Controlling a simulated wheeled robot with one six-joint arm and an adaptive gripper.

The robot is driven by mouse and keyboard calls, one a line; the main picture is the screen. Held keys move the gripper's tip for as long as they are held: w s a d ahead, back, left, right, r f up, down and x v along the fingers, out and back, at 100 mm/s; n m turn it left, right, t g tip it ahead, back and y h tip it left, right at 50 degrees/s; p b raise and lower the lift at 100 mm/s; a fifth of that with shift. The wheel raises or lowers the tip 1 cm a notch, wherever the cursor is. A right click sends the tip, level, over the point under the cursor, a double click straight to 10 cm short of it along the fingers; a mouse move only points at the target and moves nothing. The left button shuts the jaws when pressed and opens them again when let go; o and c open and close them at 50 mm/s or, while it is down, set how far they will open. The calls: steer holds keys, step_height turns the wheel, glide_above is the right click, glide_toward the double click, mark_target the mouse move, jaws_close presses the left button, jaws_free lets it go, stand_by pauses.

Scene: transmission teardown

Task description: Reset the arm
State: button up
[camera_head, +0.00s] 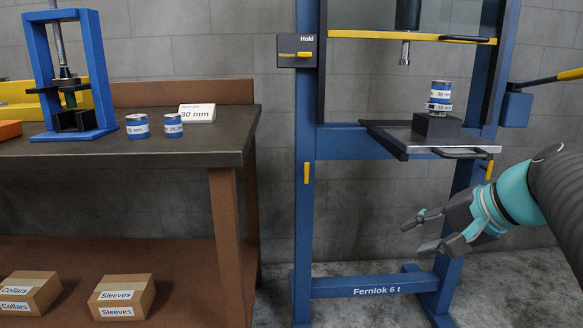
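My gripper (425,233) is at the right, reaching in from the right edge on my dark and teal arm. It points left, in front of the blue press frame and below its tray. Its two grey fingers are spread apart, with nothing between them. The blue press (306,220), marked "Fernlok 6 t", stands behind it. A blue and white labelled sleeve stack (440,95) stands upright on a dark block (437,127) on the press tray (412,142). My gripper is apart from all of these.
A workbench (200,150) at left holds a small blue press (92,70), two labelled cans (137,126) (173,125) and a "30 mm" card (197,113). Boxes marked Collars (28,291) and Sleeves (122,295) sit on its lower shelf. A yellow-tipped lever (545,80) juts out at the press's right.

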steer(key=s+a+f+n+g+h+p, duration=0.1)
steer(key=s+a+f+n+h+p, duration=0.1)
steer(key=s, duration=0.4)
steer(key=s+a+f+n+h+p, duration=0.2)
steer(key=s+a+f+n+h, duration=0.1)
steer(key=s+f+n, duration=0.4)
steer(key=shift+a+f+g+p, duration=0.25)
steer(key=shift+a+g+p, duration=0.15)
steer(key=shift+a, duration=0.45)
